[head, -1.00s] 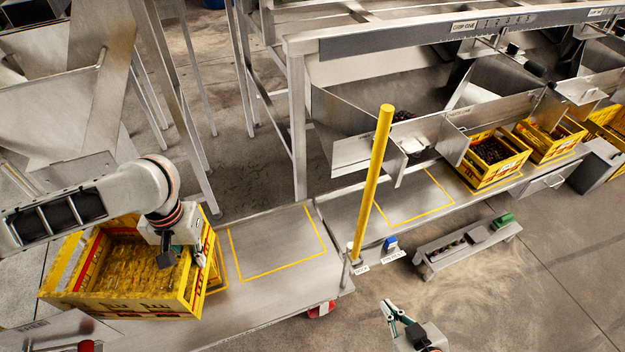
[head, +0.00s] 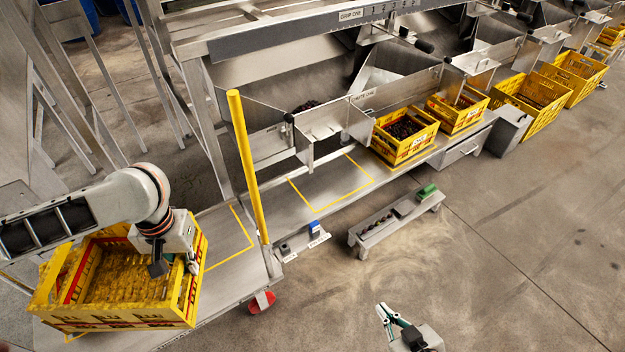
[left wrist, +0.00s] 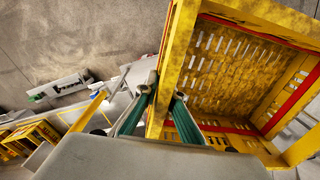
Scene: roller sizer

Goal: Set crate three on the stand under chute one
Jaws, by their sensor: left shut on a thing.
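My left gripper (head: 190,262) is shut on the right wall of a yellow crate (head: 120,320) with red trim. The crate seems held above the low metal platform at the left, and its number cannot be read. In the left wrist view the fingers (left wrist: 155,100) clamp the crate's rim (left wrist: 172,60), and its slatted inside looks empty. The stand under the nearest chute (head: 322,122) has a bare yellow-outlined spot (head: 332,185), to the right of the crate. My right gripper (head: 385,312) is low in the head view, away from the crate; its finger gap is unclear.
A yellow post (head: 245,165) rises between the held crate and the outlined spot. Filled yellow crates (head: 405,150) stand farther right along the stand. A low bench (head: 395,222) with small items sits on the floor in front. Open floor lies at the lower right.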

